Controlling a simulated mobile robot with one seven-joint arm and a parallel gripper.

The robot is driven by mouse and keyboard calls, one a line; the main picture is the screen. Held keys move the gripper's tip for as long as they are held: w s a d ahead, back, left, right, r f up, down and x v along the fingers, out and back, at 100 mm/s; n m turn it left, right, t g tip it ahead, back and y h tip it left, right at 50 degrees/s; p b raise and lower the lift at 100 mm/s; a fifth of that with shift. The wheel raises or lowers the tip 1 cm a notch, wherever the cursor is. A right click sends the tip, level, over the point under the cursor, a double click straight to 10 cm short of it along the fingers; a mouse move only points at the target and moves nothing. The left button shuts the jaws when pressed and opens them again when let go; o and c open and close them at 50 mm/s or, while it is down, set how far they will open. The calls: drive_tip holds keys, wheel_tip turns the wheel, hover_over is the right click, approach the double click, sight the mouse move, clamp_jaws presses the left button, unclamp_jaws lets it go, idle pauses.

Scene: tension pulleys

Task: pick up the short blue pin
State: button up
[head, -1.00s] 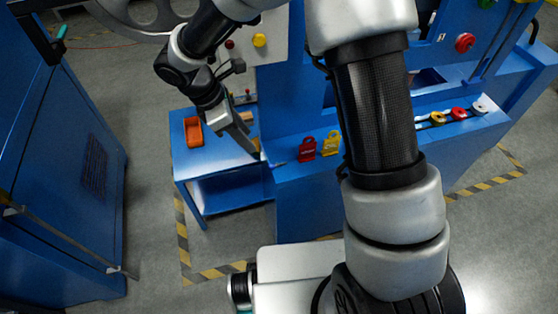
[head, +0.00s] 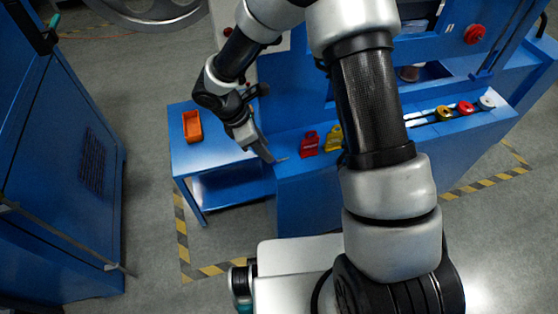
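My gripper (head: 268,157) points down and to the right at the left end of the blue bench ledge (head: 300,174). Its fingertips are small and dark here, and I cannot see whether they are apart. A small thin light bluish piece (head: 282,160) lies on the ledge just right of the fingertips; it may be the short blue pin, but it is too small to be sure. I cannot tell whether the fingers touch it.
A red tag-like piece (head: 309,143) and a yellow one (head: 332,138) stand right of my gripper. An orange bin (head: 192,125) sits on the blue side table (head: 207,154). Yellow (head: 444,113), red (head: 466,108) and white (head: 487,102) pulleys are at the right.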

sight(279, 160)
drive_tip(key=b+x, duration=0.1)
drive_tip(key=x, duration=0.4)
drive_tip(key=shift+d+f, duration=0.1)
drive_tip(key=shift+f, duration=0.25)
clamp_jaws()
